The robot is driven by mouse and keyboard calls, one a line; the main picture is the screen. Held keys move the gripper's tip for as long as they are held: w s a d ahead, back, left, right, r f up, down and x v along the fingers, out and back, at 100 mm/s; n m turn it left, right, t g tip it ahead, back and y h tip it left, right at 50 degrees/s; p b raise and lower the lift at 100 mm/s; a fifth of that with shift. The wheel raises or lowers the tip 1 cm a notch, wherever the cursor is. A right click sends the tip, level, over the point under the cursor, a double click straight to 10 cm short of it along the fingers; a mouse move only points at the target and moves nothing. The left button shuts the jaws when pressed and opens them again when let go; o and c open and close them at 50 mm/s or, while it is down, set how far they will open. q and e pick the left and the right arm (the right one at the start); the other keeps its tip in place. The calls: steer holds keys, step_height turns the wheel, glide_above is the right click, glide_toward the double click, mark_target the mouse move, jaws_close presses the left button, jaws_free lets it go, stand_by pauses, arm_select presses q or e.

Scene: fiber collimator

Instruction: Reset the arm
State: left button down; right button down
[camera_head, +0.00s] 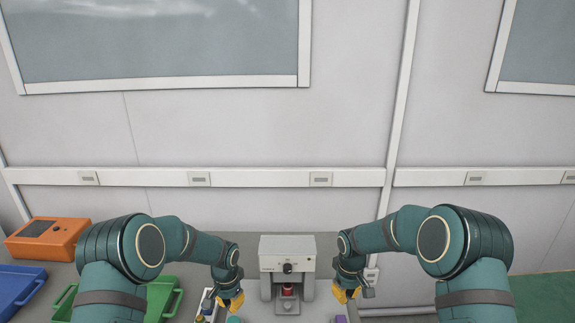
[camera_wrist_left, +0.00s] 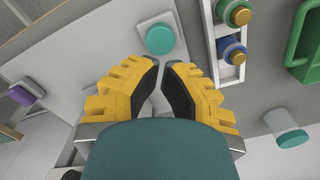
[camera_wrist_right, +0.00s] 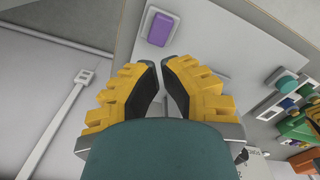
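My left gripper (camera_head: 232,302) hangs left of the grey-white device (camera_head: 287,252) in the head view. In the left wrist view its yellow fingers (camera_wrist_left: 162,66) have a narrow gap between the tips and hold nothing. A teal round button (camera_wrist_left: 160,39) shows beyond them. My right gripper (camera_head: 346,294) hangs right of the device. In the right wrist view its fingers (camera_wrist_right: 159,64) also have a narrow gap and hold nothing. A purple block (camera_wrist_right: 160,29) shows beyond them. A red part (camera_head: 288,290) sits in the device's opening.
An orange box (camera_head: 45,239) with a dark screen, a blue tray (camera_head: 18,287) and a green tray (camera_head: 160,296) stand at the left. A white rack (camera_wrist_left: 222,48) holds blue and green round parts. A wall with a rail (camera_head: 260,178) runs behind the table.

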arm_select(q)
steer(key=shift+f, duration=0.1)
arm_select(e)
steer(key=shift+f, duration=0.1)
